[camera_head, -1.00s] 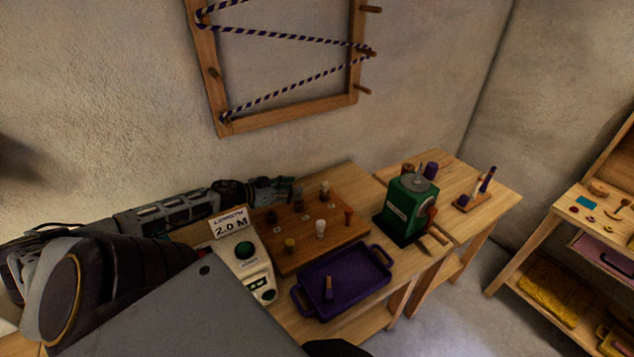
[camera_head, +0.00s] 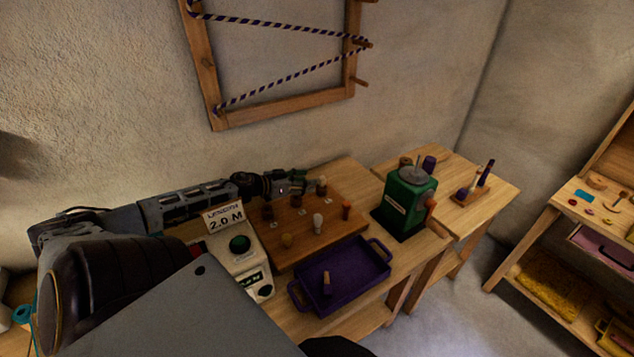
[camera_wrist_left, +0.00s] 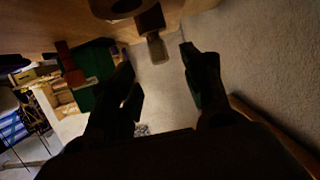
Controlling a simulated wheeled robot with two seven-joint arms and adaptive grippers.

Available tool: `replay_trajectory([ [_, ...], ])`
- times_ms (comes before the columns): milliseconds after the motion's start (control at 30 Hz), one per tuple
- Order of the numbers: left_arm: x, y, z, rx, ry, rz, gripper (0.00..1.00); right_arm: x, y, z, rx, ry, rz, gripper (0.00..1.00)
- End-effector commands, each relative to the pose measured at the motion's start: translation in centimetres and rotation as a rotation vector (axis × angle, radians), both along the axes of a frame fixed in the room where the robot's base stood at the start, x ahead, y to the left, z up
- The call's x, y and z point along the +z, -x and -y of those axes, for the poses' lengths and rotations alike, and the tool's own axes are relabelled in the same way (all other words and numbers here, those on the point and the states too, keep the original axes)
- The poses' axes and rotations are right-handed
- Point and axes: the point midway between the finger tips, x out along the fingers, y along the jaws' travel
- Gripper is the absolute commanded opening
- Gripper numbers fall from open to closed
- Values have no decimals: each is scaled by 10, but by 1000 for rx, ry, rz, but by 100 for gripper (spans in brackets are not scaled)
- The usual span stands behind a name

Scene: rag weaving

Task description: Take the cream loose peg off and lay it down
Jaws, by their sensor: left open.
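A peg with a pale cream top (camera_head: 322,185) stands upright at the far right corner of the wooden peg board (camera_head: 335,238). My left gripper (camera_head: 305,184) reaches in low from the left along the wall side, just left of this peg. In the left wrist view its open fingers (camera_wrist_left: 159,63) point toward the peg (camera_wrist_left: 156,46), which shows beyond and between the tips. I see no grip on it. My right gripper is not in view.
A purple tray (camera_head: 347,288) holding a small peg (camera_head: 326,283) lies in front. A green cranked machine (camera_head: 406,203) stands right; a length meter (camera_head: 240,262) stands left.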

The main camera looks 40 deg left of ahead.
Motion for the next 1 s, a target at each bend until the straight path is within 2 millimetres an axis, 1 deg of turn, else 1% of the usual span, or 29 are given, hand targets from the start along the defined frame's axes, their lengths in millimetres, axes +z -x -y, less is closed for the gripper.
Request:
replay_trajectory([
  [100,-3,-7,2,0,1,1,48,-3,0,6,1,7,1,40],
  [200,-4,-11,3,0,0,1,48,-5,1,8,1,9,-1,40],
  [567,-9,-28,8,1,-1,1,48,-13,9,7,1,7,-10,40],
  [1000,-15,-45,13,0,-1,1,48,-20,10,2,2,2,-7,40],
])
